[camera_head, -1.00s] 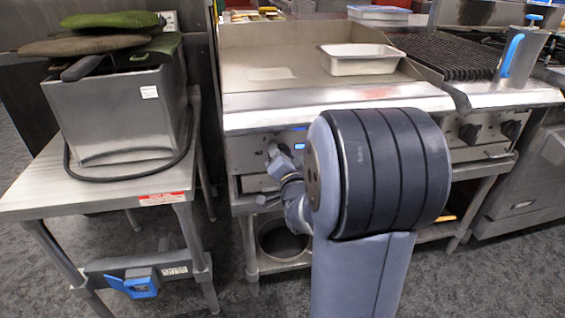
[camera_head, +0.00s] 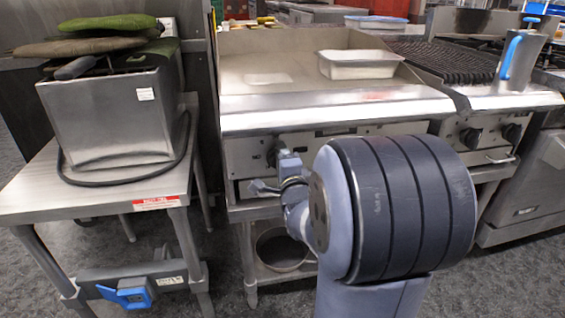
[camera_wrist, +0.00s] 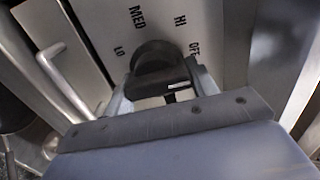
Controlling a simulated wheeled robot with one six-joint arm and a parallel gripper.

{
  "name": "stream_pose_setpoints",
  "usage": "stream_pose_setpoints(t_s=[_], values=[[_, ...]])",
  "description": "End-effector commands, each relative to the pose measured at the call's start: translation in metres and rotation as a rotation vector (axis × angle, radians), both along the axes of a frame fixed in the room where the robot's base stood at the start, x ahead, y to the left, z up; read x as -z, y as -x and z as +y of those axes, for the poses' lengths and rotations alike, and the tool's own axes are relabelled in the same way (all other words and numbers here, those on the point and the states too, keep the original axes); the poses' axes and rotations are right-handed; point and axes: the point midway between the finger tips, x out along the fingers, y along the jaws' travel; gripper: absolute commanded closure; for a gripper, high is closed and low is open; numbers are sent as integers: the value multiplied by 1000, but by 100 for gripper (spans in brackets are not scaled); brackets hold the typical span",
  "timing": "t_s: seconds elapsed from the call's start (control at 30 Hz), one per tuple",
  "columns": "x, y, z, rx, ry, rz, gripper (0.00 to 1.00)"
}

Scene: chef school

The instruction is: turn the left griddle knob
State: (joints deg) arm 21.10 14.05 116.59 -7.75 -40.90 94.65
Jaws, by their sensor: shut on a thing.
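The left griddle knob (camera_wrist: 155,55) is dark and round and sits on the front panel in the wrist view. The panel around it reads LO, MED, HI and OFF. My gripper (camera_wrist: 158,92) is in front of the knob and shut on it, covering its lower part. In the head view my gripper (camera_head: 280,158) is at the left part of the griddle's front panel, and the knob is mostly hidden behind it. The griddle (camera_head: 245,105) has a flat steel top.
A metal pan (camera_head: 360,68) sits on the griddle top. A steel table (camera_head: 45,190) with a steel box (camera_head: 115,115) stands to the left. A metal handle (camera_wrist: 65,80) is left of the knob. A charbroiler (camera_head: 450,55) stands to the right.

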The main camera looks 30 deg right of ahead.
Motion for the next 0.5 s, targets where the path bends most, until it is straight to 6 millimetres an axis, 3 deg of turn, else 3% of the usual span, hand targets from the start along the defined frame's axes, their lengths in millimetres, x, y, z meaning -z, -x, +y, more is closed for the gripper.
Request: stream_pose_setpoints(t_s=[0.5], values=[[0,0,0,1,-37,-11,68]])
